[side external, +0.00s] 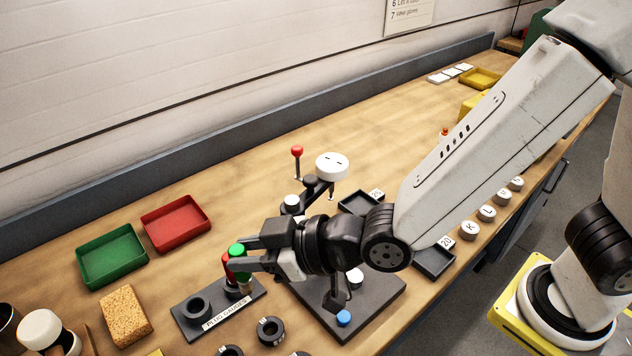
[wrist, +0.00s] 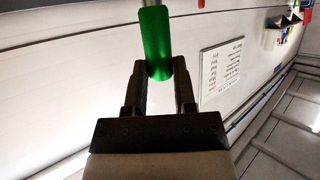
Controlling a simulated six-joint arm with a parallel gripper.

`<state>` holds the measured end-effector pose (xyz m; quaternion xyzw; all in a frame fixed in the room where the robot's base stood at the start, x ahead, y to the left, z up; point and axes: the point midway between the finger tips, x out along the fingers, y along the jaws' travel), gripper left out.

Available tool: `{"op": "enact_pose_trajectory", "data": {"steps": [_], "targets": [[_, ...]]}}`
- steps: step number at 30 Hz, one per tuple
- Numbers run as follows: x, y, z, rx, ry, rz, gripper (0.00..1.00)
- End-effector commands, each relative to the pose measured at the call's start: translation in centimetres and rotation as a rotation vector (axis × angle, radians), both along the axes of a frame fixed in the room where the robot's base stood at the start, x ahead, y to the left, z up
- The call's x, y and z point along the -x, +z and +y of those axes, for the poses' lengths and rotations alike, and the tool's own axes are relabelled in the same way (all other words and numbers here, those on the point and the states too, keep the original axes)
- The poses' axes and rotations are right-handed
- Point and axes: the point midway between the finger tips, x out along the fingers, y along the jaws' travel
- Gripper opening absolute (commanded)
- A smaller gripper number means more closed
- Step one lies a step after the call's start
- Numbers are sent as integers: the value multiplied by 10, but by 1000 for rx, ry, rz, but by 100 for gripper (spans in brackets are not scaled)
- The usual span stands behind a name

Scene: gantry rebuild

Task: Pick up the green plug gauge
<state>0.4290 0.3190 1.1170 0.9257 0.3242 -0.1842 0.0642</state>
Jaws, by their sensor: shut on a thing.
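The green plug gauge (side external: 237,249) is between the fingers of my gripper (side external: 231,255), at the plug gauge rack. In the wrist view its green handle (wrist: 156,40) stands between the two fingertips (wrist: 160,72), with a grey metal pin beyond it. My gripper is shut on the green handle. A red gauge (side external: 227,268) stands close beside it, partly hidden by the fingers. The dark rack (side external: 190,318), labelled PLUG GAUGES, lies below. I cannot tell whether the green gauge's lower end touches the rack.
Green (side external: 112,257) and red (side external: 176,222) trays lie behind on the wooden bench. A sponge (side external: 125,314) is left of the rack. A dark stand (side external: 378,303) with a jointed arm and white dial (side external: 332,166) is close to my gripper. Black rings (side external: 271,331) lie in front.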

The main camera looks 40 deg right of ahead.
Motion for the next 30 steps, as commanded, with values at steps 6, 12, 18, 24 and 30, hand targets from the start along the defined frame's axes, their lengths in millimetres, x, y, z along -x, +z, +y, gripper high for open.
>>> {"op": "enact_pose_trajectory", "data": {"steps": [6,12,18,24,30], "targets": [[16,9,-11,-1,1,-2,0],[22,12,-16,0,1,-1,0],[24,13,-18,0,1,-1,0],[24,13,-17,0,1,-1,0],[24,13,-17,0,0,-1,0]]}}
